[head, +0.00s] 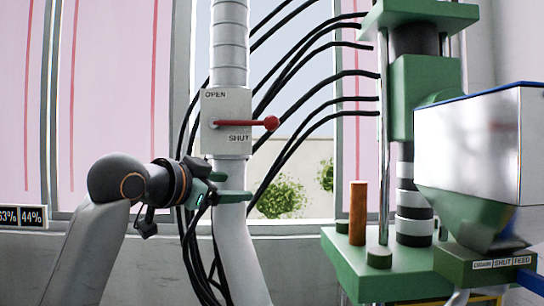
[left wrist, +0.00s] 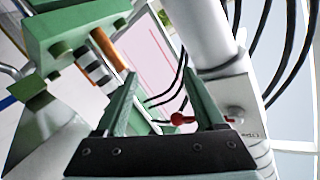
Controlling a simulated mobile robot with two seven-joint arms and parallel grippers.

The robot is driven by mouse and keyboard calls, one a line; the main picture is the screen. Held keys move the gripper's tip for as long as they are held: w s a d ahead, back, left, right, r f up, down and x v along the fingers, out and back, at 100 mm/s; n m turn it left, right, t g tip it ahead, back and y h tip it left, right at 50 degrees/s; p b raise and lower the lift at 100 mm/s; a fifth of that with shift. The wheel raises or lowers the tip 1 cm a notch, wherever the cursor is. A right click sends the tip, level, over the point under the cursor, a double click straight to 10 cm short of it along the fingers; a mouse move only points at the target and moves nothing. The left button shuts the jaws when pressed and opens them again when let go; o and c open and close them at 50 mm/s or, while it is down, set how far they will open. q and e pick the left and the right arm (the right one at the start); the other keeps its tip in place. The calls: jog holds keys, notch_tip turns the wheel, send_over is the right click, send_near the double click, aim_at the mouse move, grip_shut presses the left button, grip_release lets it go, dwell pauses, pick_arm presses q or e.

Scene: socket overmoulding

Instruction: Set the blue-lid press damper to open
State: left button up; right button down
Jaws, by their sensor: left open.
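The damper box (head: 226,108) is a white plate on the vertical duct, marked OPEN at its upper left and SHUT at its lower right. Its red lever (head: 245,124) lies level, with the ball knob (head: 271,123) at the right just above the word SHUT. My left gripper (head: 232,196) is open below the box, in front of the lower duct, apart from the lever. In the left wrist view, my open left gripper (left wrist: 162,85) shows both green fingers. The red knob (left wrist: 177,119) shows between them, with the lever partly hidden by the right finger. My right gripper is out of view.
The green press (head: 425,100) stands at the right. Its steel hopper (head: 470,150) has a blue lid edge and a DRAIN, SHUT, FEED label below. Black hoses (head: 320,75) run from the press behind the duct. An orange-brown rod (head: 358,212) stands on the press base.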

pick_arm(q)
jog(key=m+t+h, duration=0.1)
jog(key=m+h, duration=0.1)
send_near(268, 120)
jog(key=p+x, duration=0.5)
jog(key=x, duration=0.5)
jog(key=shift+w, duration=0.2)
jog(key=shift+w+d+f+p, duration=0.15)
jog(key=shift+w+d+p, duration=0.3)
jog(key=shift+w+p, duration=0.1)
grip_shut()
jog(key=shift+f, duration=0.1)
jog(key=shift+f, duration=0.1)
